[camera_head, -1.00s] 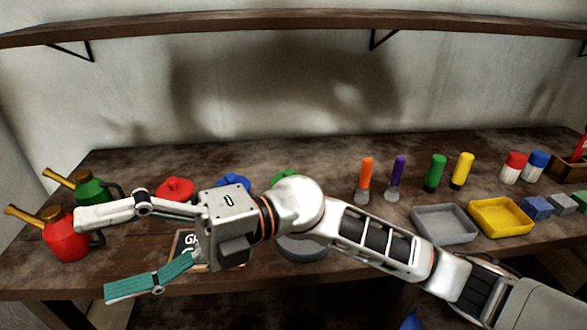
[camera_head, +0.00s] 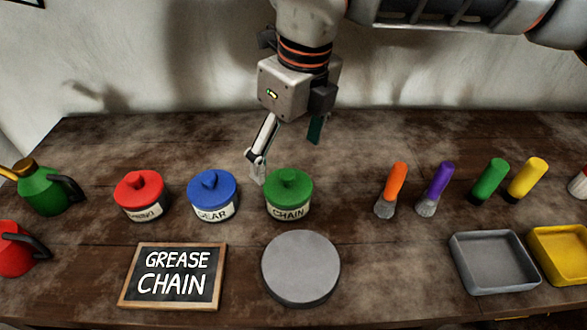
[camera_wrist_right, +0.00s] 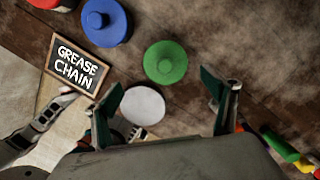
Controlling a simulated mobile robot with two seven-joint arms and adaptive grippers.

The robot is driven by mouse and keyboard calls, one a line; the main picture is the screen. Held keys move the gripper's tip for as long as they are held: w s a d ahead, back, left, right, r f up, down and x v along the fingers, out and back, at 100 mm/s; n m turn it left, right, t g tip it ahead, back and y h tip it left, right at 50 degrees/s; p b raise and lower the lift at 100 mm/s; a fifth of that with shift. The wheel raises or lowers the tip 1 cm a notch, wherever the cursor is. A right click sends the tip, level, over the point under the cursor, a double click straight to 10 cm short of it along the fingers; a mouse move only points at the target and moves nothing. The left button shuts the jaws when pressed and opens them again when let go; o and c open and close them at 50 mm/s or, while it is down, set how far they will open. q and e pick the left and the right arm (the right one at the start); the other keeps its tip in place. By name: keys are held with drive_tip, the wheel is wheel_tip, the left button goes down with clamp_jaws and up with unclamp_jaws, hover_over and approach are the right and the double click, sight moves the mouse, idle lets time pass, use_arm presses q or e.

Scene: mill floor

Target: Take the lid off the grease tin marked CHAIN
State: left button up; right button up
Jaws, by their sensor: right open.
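The grease tin marked CHAIN (camera_head: 289,211) is cream with a green knobbed lid (camera_head: 290,184), which sits on it. In the right wrist view the green lid (camera_wrist_right: 166,62) lies just beyond and between the spread fingertips. My right gripper (camera_head: 287,155) is open and empty, pointing down above and behind the tin. One finger shows just left of the lid; the other is farther back. No contact shows.
A blue-lidded tin (camera_head: 213,194) marked GEAR and a red-lidded tin (camera_head: 140,195) stand left of the green one. A round grey plate (camera_head: 301,268) and a GREASE CHAIN board (camera_head: 173,276) lie in front. Brushes (camera_head: 436,190) and a grey tray (camera_head: 495,262) are at right.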

sight(289, 175)
drive_tip(key=shift+w+d+f, duration=0.1)
drive_tip(key=shift+w+d, duration=0.1)
drive_tip(key=shift+w, duration=0.05)
wheel_tip(289, 175, down, 2)
drive_tip(key=shift+a+f, duration=0.15)
drive_tip(key=f, duration=0.2)
drive_tip(key=w+f, duration=0.1)
drive_tip(key=f, duration=0.2)
drive_tip(key=shift+a+b, duration=0.15)
drive_tip(key=shift+b, duration=0.2)
drive_tip(key=c, duration=2)
drive_tip(key=shift+s+f, duration=0.1)
drive_tip(key=c, duration=0.4)
